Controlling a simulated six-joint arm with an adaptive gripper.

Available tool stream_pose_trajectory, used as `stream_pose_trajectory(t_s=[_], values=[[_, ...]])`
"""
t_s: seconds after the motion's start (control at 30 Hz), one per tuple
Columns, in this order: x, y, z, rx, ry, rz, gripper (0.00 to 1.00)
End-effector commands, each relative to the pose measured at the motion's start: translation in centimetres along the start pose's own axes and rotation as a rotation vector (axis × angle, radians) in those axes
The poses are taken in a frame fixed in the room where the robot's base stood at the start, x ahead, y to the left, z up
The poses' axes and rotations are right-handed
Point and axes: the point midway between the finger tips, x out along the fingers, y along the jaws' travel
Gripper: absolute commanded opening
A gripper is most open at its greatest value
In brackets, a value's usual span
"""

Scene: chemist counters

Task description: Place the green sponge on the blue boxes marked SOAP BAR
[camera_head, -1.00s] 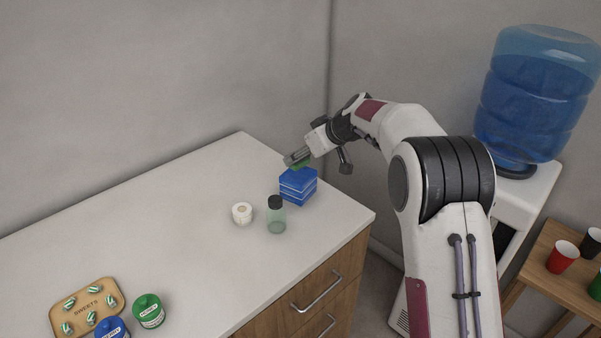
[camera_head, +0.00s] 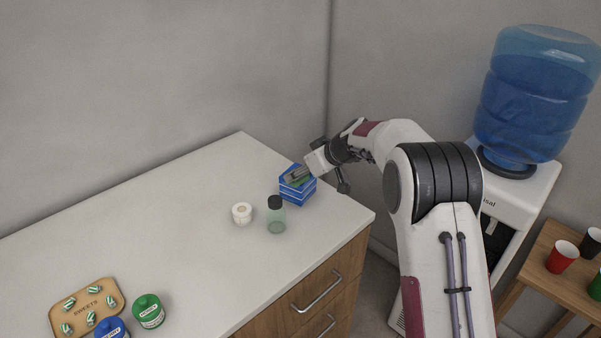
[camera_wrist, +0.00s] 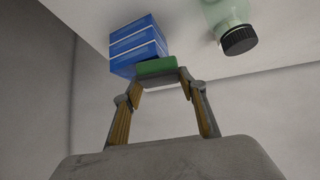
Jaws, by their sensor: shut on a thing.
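The blue soap boxes (camera_head: 299,192) form a stack near the right corner of the white counter. The stack also shows in the wrist view (camera_wrist: 136,42). My gripper (camera_head: 297,177) is over the top of the stack, shut on the green sponge (camera_wrist: 156,67). In the head view the sponge (camera_head: 303,182) is a small green strip, partly hidden by my gripper. It is at the top of the boxes; I cannot tell whether it touches them. The lettering on the boxes is too small to read.
A clear green bottle with a black cap (camera_head: 276,215) stands close in front of the boxes, beside a white roll (camera_head: 242,213). A sweets board (camera_head: 88,308) and two jars, one green (camera_head: 149,311), are far off at lower left. The counter's middle is clear.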

Motion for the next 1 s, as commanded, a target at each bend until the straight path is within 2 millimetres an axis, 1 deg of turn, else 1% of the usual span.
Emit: stream_pose_trajectory(t_s=[0.53,0.57,0.6,0.63,1.0], values=[[0.41,0.01,0.40,0.000,0.001,0.000,0.27],[0.40,0.01,0.39,0.000,0.001,0.001,0.46],[0.40,0.01,0.38,0.000,0.001,0.001,0.57],[0.40,0.01,0.38,0.000,0.001,0.001,0.58],[0.34,0.02,0.32,0.000,0.001,0.001,0.58]])
